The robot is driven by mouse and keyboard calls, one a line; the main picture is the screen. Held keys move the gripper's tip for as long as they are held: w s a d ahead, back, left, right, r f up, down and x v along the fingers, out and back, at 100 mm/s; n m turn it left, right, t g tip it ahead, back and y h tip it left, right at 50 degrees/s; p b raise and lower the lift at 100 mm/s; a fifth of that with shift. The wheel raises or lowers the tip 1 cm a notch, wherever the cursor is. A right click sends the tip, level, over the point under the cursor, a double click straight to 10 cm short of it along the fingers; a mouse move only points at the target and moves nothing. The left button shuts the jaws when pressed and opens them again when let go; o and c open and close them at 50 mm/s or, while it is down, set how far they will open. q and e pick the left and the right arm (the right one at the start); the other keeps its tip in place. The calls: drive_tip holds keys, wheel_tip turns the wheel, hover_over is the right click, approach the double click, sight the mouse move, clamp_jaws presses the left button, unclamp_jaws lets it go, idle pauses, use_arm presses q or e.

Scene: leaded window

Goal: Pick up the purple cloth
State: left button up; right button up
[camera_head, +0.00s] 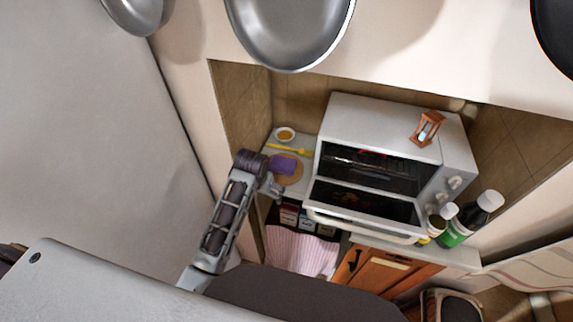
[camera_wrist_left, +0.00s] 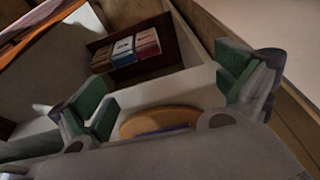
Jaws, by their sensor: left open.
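The purple cloth (camera_head: 283,164) lies on a round wooden board (camera_head: 291,178) on the counter, left of the toaster oven. In the left wrist view only a thin purple strip of the cloth (camera_wrist_left: 166,131) shows over the board (camera_wrist_left: 160,117), and my own gripper body hides the rest. My left gripper (camera_head: 276,190) is beside the board's front left edge in the head view, next to the cloth. Its green-padded fingers (camera_wrist_left: 165,97) are spread apart in the wrist view with nothing between the pads. My right gripper is in neither view.
A white toaster oven (camera_head: 388,124) with its door open stands right of the board. A yellow utensil (camera_head: 289,149) and a small bowl (camera_head: 285,134) are behind the cloth. Boxes (camera_head: 289,216) sit in a niche below the counter. Bottles (camera_head: 467,221) stand at the right.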

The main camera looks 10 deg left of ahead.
use_arm(q)
drive_tip(key=w+d+r, duration=0.1)
drive_tip(key=w+r, duration=0.3)
drive_tip(key=r, duration=0.4)
drive_tip(key=w+d+r, duration=0.2)
drive_tip(key=w+r, duration=0.2)
drive_tip(key=r, duration=0.5)
hover_over(281, 163)
drive_tip(key=s, duration=0.2)
wheel_tip(281, 163, down, 7)
drive_tip(key=shift+r, duration=0.2)
drive_tip(key=shift+x, duration=0.85)
